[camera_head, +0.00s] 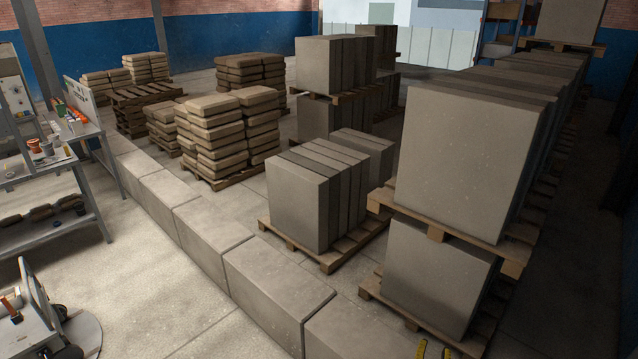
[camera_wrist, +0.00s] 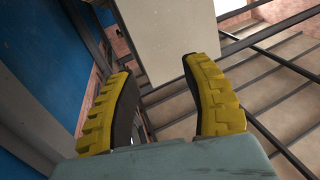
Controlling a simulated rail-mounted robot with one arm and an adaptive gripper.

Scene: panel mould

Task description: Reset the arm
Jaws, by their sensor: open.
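My gripper (camera_wrist: 158,88) shows in the wrist view with its two yellow, dark-lined fingers spread apart. The gap between the fingers is empty, so it is open and holds nothing. Through the gap and beyond it I see a pale flat panel (camera_wrist: 178,35), apart from the fingers. In the head view only small yellow bits (camera_head: 432,350) show at the bottom edge; I cannot tell for sure what they belong to.
Grey slabs (camera_head: 300,205) stand on wooden pallets in the middle and right. Stacked sacks (camera_head: 225,125) lie on pallets behind. A low block wall (camera_head: 215,240) crosses the floor. A metal workbench (camera_head: 85,130) is at left. Bare floor (camera_head: 120,260) lies before the wall.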

